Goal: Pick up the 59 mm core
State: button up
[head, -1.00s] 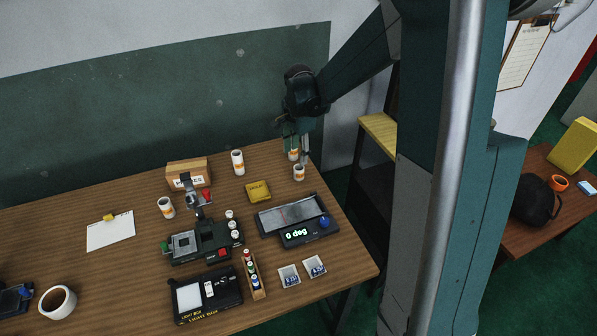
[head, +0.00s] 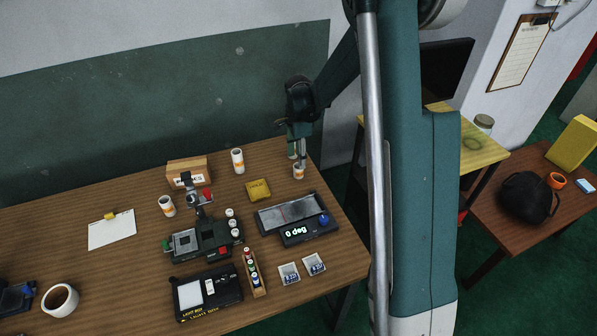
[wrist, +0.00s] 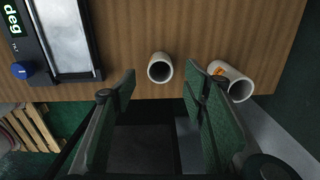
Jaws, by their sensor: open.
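Several white cores with orange labels stand on the wooden table; I cannot read which is 59 mm. One core (head: 299,172) stands near the table's right back edge, just below my gripper (head: 299,158). In the wrist view, a hollow core (wrist: 160,71) shows between the fingers of my open, empty gripper (wrist: 159,84), a little beyond their tips. A second core (wrist: 236,84) with an orange mark is outside the right finger, partly covered by it. Other cores stand at the back (head: 238,161) and at the left (head: 166,206).
A scale-like device reading "0 deg" (head: 296,232) is in front of the near core. A yellow block (head: 258,190), a cardboard box (head: 187,172) and a black splicer-like device (head: 205,240) are further left. The wall (head: 220,110) is close behind. The table edge is close at right.

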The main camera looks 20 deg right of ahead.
aim_at(298, 170)
jog(key=shift+f, duration=0.1)
jog(key=shift+f, duration=1.2)
jog(key=shift+f, duration=0.1)
jog(key=shift+f+b, duration=0.85)
jog(key=shift+f, duration=1.65)
jog(key=c, duration=0.9)
